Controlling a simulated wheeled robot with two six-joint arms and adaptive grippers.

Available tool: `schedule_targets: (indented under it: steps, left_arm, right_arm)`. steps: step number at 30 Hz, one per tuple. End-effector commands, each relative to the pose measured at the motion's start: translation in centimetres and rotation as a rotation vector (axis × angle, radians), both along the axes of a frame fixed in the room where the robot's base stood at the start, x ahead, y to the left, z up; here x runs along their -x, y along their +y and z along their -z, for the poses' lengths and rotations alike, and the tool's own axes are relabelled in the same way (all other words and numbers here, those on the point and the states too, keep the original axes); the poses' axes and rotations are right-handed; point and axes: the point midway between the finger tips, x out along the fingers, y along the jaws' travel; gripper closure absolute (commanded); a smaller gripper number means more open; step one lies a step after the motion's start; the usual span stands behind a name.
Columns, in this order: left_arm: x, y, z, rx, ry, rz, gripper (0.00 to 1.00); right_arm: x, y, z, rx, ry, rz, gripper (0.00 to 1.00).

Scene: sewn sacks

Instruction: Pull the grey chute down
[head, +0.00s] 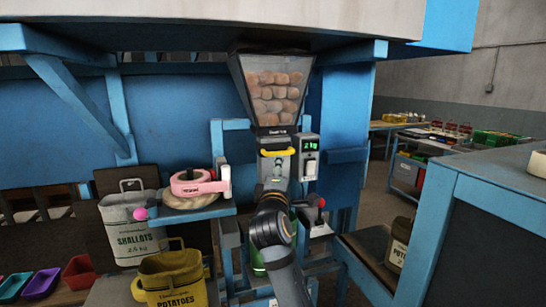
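The grey chute (276,142) hangs under a clear-fronted hopper (273,92) filled with brown potatoes. A yellow handle (277,152) runs across the chute's front. My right gripper (274,167) is raised in front of the chute, just below the yellow handle. Its own wrist and arm hide much of it, so I cannot tell how far its fingers are apart or whether they touch the chute. The chute's lower end is hidden behind the gripper. My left gripper is not in view.
A scale display (309,146) stands right of the chute. A pink device (194,182) sits on a shelf to the left. A shallots sack (130,238) and a yellow potatoes sack (172,280) stand lower left. A blue-framed bench (450,187) is close on the right.

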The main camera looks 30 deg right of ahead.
Motion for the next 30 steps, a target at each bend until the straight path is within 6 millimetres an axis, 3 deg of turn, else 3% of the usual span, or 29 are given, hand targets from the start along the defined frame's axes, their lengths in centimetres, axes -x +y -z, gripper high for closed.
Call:
schedule_targets:
  steps: [16,27,30]
  left_arm:
    - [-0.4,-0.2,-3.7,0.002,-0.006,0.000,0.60]
    - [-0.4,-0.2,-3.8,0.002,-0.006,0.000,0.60]
    - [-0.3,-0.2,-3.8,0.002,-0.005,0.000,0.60]
  right_arm:
    - [-7.5,-5.5,-1.8,-0.001,0.002,-0.001,0.63]
    - [-8.3,-6.0,-1.6,-0.002,-0.001,-0.004,0.63]
    - [-8.3,-6.0,-1.6,-0.002,-0.001,-0.004,0.73]
